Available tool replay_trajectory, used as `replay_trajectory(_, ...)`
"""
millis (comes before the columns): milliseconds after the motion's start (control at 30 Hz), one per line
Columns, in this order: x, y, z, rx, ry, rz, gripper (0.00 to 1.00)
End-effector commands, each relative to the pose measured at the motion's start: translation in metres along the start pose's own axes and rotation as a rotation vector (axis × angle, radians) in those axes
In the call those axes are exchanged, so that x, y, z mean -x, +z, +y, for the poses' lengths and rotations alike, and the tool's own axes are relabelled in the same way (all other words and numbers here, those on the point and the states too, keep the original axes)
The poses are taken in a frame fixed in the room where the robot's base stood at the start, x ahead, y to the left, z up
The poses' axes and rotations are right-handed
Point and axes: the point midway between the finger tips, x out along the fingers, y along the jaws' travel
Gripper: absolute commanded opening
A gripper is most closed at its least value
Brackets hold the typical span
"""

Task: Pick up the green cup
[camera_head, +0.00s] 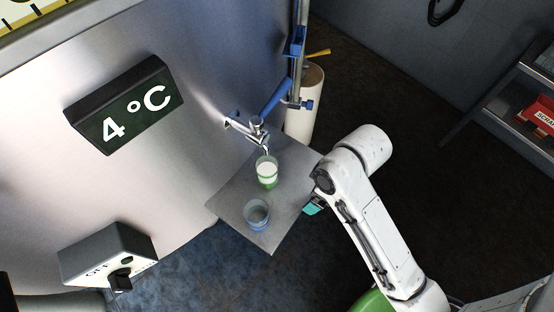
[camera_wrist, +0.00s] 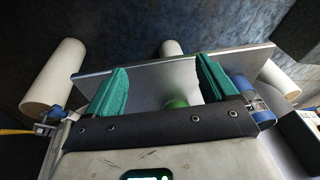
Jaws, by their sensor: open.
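The green cup (camera_head: 267,173) stands on the grey metal shelf (camera_head: 233,203), below the tap, and holds something white. In the wrist view a small part of the green cup (camera_wrist: 177,104) shows between the fingers, low in the picture; my gripper's body hides the rest. My gripper (camera_wrist: 160,80) is open, with its two teal fingers apart and not closed on anything. In the head view only a bit of teal shows at the shelf's right edge, below my wrist.
A cream cylinder (camera_head: 304,105) stands behind.

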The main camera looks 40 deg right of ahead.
Motion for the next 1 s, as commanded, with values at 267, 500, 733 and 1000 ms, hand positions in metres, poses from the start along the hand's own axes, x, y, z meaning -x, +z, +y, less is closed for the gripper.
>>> replay_trajectory(267,0.029,-0.045,0.003,0.26,-0.081,0.107,0.86)
replay_trajectory(500,0.064,-0.087,0.005,0.553,-0.134,0.234,0.86)
replay_trajectory(733,0.069,-0.099,0.004,0.66,-0.147,0.277,0.86)
replay_trajectory(1000,0.043,-0.103,-0.001,0.659,-0.147,0.277,0.86)
